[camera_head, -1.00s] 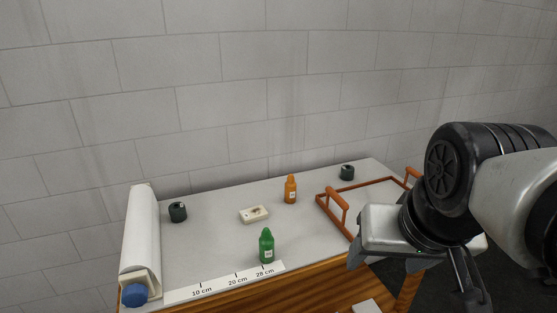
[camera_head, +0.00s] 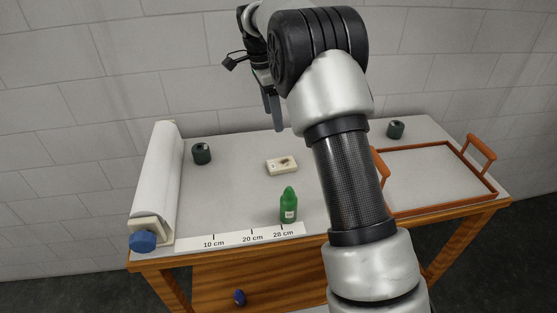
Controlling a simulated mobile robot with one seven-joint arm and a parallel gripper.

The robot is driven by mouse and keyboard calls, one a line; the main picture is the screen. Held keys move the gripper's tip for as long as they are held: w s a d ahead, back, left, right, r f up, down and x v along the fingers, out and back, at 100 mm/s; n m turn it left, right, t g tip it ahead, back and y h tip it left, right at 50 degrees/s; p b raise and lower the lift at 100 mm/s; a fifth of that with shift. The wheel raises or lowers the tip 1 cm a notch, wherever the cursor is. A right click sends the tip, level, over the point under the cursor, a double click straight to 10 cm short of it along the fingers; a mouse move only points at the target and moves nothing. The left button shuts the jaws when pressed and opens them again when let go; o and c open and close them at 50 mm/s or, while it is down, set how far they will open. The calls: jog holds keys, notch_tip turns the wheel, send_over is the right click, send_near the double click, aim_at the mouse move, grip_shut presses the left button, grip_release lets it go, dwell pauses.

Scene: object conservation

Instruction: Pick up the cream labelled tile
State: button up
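The cream tile (camera_head: 272,168) lies flat on the grey tabletop, near the middle, with a dark mark on its top face. My gripper (camera_head: 274,122) hangs above the back part of the table, fingers pointing down, above and behind the tile in the picture and apart from it. The fingers are seen nearly edge-on, so I cannot tell whether they are open or shut. No object shows between them.
Dark cylinders (camera_head: 202,153) (camera_head: 396,130) stand at back left and right. A white roll (camera_head: 160,185) lies left; an orange-handled tray (camera_head: 430,180) sits right. My arm crosses the middle.

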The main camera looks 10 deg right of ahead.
send_over(282, 163)
jog(key=a, duration=0.1)
jog(key=f, duration=1.2)
jog(key=shift+w+f+p, duration=0.15)
jog(key=shift+w+p, duration=0.1)
jog(key=shift+p, duration=0.15)
jog(key=shift+s+d+f+p, duration=0.15)
jog(key=shift+f+p, duration=0.15)
jog(key=shift+f, duration=1.05)
jog(key=shift+s+d+f+p, duration=0.15)
jog(key=shift+f+p, duration=0.1)
jog(key=shift+f, duration=1.05)
jog(key=c, duration=1.3)
